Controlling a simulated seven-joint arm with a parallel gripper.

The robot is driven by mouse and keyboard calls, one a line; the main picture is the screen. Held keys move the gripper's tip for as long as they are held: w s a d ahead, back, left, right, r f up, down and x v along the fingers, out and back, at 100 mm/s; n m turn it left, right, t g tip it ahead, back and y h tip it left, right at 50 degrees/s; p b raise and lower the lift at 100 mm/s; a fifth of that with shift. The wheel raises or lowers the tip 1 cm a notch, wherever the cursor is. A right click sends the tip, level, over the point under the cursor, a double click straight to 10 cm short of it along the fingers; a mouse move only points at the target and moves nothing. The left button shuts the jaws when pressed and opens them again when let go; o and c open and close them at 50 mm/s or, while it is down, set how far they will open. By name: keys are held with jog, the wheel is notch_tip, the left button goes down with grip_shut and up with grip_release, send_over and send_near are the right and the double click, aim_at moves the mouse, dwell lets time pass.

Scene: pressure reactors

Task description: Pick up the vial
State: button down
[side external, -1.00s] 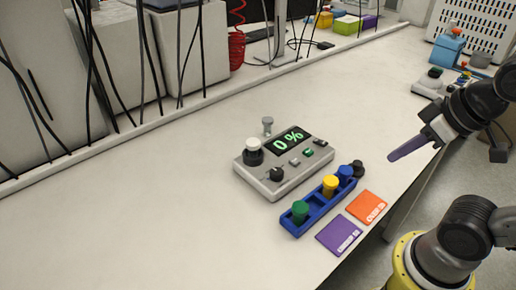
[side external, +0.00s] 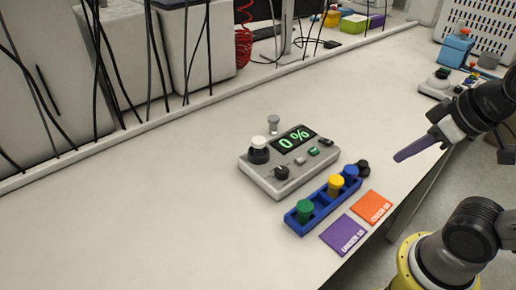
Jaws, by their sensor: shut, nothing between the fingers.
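Several vials stand in a blue rack (side external: 322,205) near the table's right edge. A green-capped vial (side external: 305,210) is at the near end, a yellow-capped vial (side external: 336,184) is further along, and a blue-capped one (side external: 350,174) is near the far end. Their bodies are mostly hidden in the rack. A small black item (side external: 362,167) is beside the far end. My gripper (side external: 397,158) has dark purple fingers. It is shut and empty, above the right side of the table, to the right of the rack and apart from it.
A grey control box (side external: 285,168) reading 0 % stands left of the rack, with a white-topped black part (side external: 259,151) on it. A small grey piece (side external: 273,124) is behind it. Purple (side external: 344,235) and orange (side external: 373,206) cards lie right of the rack. The table's left is clear.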

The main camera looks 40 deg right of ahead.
jog(key=shift+c, duration=1.6)
grip_release()
jog(key=w+a+r+m+g+y, duration=0.1)
jog(key=w+a+r+m+g, duration=0.15)
jog(key=w+r+m, duration=1)
jog(key=m+g, duration=0.2)
jog(key=g, duration=0.2)
send_over(259, 140)
jog(key=shift+n+y, duration=0.25)
jog(key=shift+y, duration=0.05)
jog(key=f, duration=1.3)
jog(key=w+f, duration=0.1)
jog(key=f, duration=0.6)
jog(key=shift+d, duration=0.4)
jog(key=shift+s+a+f, duration=0.15)
jog(key=shift+f, duration=0.85)
jog(key=shift+s+a+f, duration=0.15)
jog(key=shift+f, duration=0.9)
jog(key=shift+s+a+f, duration=0.15)
jog(key=shift+f, duration=0.85)
